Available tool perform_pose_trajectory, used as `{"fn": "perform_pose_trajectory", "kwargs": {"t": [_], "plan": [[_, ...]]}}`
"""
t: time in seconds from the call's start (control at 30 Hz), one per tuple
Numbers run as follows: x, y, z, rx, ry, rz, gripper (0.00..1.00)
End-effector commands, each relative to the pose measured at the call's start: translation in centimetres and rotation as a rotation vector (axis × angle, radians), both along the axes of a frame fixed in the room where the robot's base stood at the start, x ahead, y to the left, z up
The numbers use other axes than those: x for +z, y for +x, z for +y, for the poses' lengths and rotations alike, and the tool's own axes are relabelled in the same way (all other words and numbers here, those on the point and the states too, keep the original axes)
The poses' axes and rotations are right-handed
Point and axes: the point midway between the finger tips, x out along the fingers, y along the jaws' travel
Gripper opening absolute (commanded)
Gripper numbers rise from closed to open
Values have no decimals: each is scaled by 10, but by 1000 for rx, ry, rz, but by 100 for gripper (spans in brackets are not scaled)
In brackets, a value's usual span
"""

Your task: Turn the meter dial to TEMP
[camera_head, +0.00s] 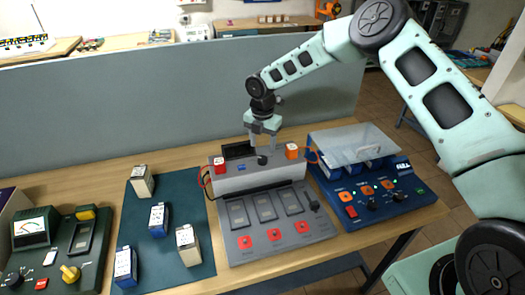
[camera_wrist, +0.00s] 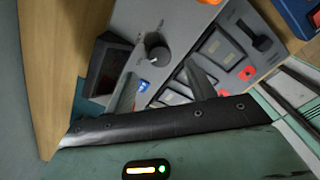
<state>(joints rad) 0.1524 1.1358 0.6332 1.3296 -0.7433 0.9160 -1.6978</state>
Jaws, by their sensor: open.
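A black dial (camera_head: 262,160) sits on the upper sloped panel of the grey station (camera_head: 243,180), beside a dark box (camera_head: 238,150) that looks like a display. In the wrist view the dial (camera_wrist: 158,53) has small marks around it, too small to read. My gripper (camera_head: 263,142) is open and empty, close above this dial. In the wrist view its two fingers (camera_wrist: 163,88) stand apart, with the dial beyond their tips; I cannot tell whether they touch anything. A needle meter (camera_head: 30,228) on the green unit at far left has a black knob (camera_head: 13,279) and yellow knob (camera_head: 70,273).
Red (camera_head: 220,165) and orange (camera_head: 291,151) terminals flank the dial. A blue charger (camera_head: 372,200) with a clear raised cover (camera_head: 355,142) stands right. Several batteries stand on the dark mat (camera_head: 170,210) at left. A grey partition (camera_head: 150,115) runs behind the table.

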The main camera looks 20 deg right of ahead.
Motion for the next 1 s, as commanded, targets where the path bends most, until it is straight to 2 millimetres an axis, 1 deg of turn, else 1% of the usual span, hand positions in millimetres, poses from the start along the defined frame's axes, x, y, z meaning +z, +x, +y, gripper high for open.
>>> {"fn": "perform_pose_trajectory", "kwargs": {"t": [0.13, 0.3, 0.5, 0.73, 0.77, 0.8, 0.87, 0.9, 1.0], "plan": [[-26, -1, 1, 1, 1, 3, 55], [-48, 0, 0, 0, 1, 1, 55], [-58, 0, 0, -1, 0, -1, 55], [-59, 0, 0, -1, 0, -1, 55], [-58, 0, 0, -1, 0, -1, 50], [-58, 0, 0, -1, 0, -1, 39], [-58, 0, 0, -1, 0, -1, 22], [-58, 0, 0, 0, 0, -1, 11], [-58, 0, 0, -1, 0, -1, 11]]}}
